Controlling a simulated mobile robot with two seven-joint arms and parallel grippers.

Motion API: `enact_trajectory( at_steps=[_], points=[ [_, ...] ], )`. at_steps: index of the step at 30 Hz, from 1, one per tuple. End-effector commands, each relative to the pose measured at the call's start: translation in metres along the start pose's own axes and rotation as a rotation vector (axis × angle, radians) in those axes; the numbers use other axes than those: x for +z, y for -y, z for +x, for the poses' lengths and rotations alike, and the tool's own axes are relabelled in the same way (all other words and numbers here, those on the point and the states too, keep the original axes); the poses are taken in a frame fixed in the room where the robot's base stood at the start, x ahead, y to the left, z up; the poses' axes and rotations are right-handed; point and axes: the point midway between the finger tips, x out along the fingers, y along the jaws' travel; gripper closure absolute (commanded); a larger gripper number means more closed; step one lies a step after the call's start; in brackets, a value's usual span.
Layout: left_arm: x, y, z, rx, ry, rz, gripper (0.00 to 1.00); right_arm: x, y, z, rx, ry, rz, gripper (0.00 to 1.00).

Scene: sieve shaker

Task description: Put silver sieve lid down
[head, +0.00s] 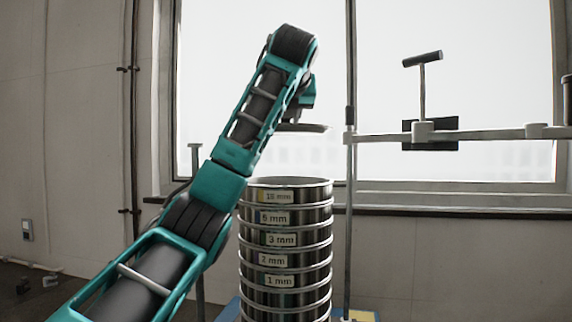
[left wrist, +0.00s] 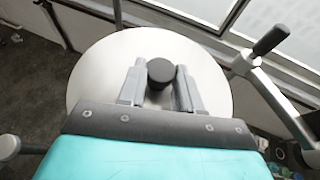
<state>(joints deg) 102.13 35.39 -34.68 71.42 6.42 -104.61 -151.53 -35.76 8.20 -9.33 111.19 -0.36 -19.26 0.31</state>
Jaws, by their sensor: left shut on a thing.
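The silver sieve lid (head: 303,128) shows nearly edge-on in the head view, held in the air above the sieve stack (head: 286,225). In the left wrist view the lid (left wrist: 95,85) is a pale round disc with a dark knob (left wrist: 160,70) at its middle. My left gripper (left wrist: 160,80) is shut on this knob, one finger on each side. In the head view my left arm hides most of the gripper. The stack's top ring stands clear below the lid, with a visible gap. My right gripper is not in view.
A vertical rod (head: 349,220) stands close to the right of the stack. A horizontal bar (head: 470,134) with a T-handle (head: 422,60) runs right from it. Another post (head: 197,220) stands left of the stack. A window (head: 460,60) is behind.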

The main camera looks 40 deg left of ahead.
Motion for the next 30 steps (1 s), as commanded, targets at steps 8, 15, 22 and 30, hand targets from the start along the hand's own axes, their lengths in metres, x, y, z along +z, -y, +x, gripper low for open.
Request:
enact_trajectory(
  at_steps=[8,15,22,30],
  points=[
    [-0.051,0.0,0.021,0.001,0.0,0.002,1.0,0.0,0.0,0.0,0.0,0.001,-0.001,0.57],
    [-0.068,0.0,0.028,0.001,0.0,0.0,1.0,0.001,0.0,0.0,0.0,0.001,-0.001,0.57],
    [-0.093,0.0,0.039,0.0,0.001,0.001,1.0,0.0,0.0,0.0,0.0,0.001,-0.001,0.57],
    [-0.096,0.0,0.04,0.0,0.002,-0.002,1.0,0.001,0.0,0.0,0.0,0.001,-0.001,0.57]
  ],
)
